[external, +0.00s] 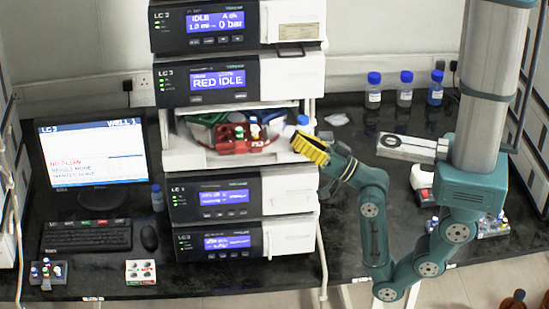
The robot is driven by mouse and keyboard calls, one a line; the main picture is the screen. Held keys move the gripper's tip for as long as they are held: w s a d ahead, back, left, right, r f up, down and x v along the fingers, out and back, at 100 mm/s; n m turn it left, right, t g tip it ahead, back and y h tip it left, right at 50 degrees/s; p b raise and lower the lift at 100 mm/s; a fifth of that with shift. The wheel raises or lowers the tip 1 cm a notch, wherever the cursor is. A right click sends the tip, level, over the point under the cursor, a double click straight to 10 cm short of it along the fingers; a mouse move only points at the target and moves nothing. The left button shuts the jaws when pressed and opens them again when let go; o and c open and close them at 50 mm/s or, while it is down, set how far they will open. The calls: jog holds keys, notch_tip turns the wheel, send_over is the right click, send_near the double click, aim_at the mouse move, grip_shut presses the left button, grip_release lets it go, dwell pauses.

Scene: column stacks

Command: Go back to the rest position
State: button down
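In the bay, a white tray (192,157) holds a red rack (230,140) with several capped vials. A blue-capped bottle (302,122) stands close behind the gripper. I cannot see whether the gripper touches it or holds anything.
The LC modules (215,192) stand above and below the bay. Several blue-capped bottles (404,90) stand at the back right. A monitor (95,158), keyboard (88,235) and small vial racks (141,272) are at the left. A tube (322,255) hangs beside the stack.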

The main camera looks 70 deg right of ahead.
notch_tip(320, 180, up, 35)
jog(key=d+n+g+h+p, duration=0.1)
jog(key=n+p, duration=0.2)
jog(key=p, duration=3.5)
jog(key=shift+w+r, duration=0.2)
jog(key=shift+w, duration=0.25)
